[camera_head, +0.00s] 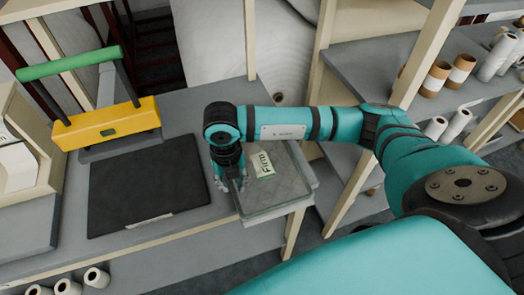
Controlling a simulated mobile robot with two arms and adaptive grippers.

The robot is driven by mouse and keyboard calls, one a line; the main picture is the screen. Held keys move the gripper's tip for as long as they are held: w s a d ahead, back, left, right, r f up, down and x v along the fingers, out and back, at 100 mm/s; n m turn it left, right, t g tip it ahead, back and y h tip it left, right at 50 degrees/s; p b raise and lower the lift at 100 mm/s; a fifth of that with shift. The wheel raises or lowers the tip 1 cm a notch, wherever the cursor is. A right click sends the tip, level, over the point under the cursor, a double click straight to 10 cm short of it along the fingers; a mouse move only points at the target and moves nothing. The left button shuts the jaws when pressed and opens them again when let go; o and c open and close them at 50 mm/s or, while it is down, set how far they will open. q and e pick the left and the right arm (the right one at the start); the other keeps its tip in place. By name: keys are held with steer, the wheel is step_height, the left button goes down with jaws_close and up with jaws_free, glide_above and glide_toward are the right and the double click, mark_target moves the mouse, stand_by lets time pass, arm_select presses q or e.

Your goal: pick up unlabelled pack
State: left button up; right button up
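My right gripper (231,184) points down at the left edge of a clear, flat pack or tray (282,190) at the table's right end. Its fingertips look apart, with nothing clearly held between them. I cannot tell whether they touch the pack. A pale label reading "Firm" (262,165) lies on the clear pack, partly beside my wrist. I see no pack that is clearly unlabelled. My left gripper is not in view.
A black mat (145,185) lies on the grey table (195,105) left of the gripper. Behind it stands a yellow device with a green handle (107,124). Shelves with rolls (461,71) stand at the right. White rolls (96,277) lie at the lower left.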

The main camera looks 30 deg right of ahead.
steer(key=shift+f, duration=0.85)
steer(key=shift+c, duration=0.4)
jaws_close()
steer(key=shift+r, duration=0.2)
